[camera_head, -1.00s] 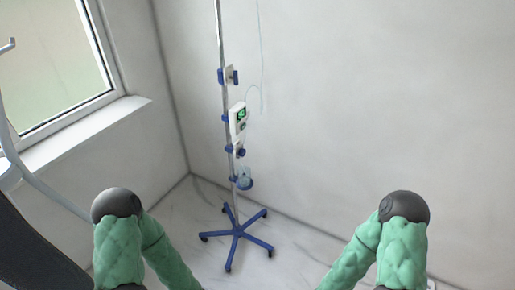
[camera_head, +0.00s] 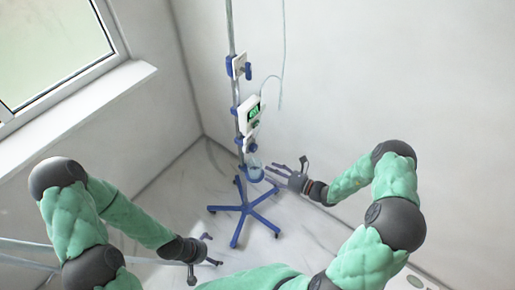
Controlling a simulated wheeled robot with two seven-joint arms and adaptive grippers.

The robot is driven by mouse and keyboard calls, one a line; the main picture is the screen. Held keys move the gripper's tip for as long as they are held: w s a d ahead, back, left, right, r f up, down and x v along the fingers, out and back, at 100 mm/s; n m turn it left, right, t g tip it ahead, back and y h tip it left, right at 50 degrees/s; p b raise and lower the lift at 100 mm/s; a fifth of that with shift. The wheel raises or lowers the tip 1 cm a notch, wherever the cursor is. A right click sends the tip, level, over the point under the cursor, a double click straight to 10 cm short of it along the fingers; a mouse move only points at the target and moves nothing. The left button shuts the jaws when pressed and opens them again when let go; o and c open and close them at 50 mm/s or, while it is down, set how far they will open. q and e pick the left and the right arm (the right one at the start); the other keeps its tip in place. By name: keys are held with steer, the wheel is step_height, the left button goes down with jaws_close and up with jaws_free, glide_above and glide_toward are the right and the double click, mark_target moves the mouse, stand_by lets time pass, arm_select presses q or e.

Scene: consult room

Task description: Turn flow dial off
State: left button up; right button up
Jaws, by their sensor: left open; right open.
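A pole stand (camera_head: 229,30) carries a white device with a green screen (camera_head: 253,114). Below it is a smaller white unit (camera_head: 250,136), and above it a clamp with a blue knob (camera_head: 248,71). I cannot tell for certain which part is the flow dial. My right gripper (camera_head: 285,166) is open and empty, with its fingers pointing left, just right of the blue-ringed cup (camera_head: 255,174) low on the pole. Whether it touches the cup is unclear. My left gripper (camera_head: 203,257) is open and empty, low and left of the stand's base.
The stand's blue star-shaped base (camera_head: 243,209) rests on the pale marble floor (camera_head: 190,200). A thin tube (camera_head: 283,50) hangs beside the pole. Walls meet in a corner behind it, and a window sill (camera_head: 90,100) is at left.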

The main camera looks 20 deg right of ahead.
mark_target(255, 150)
steer(key=w+a, duration=0.1)
steer(key=w, duration=0.2)
steer(key=w+a+r+m+t+b, duration=0.1)
steer(key=w, duration=0.2)
steer(key=w+a+r+t+h+b, duration=0.1)
steer(key=w, duration=0.3)
steer(key=shift+a, duration=0.2)
steer(key=c, duration=1.1)
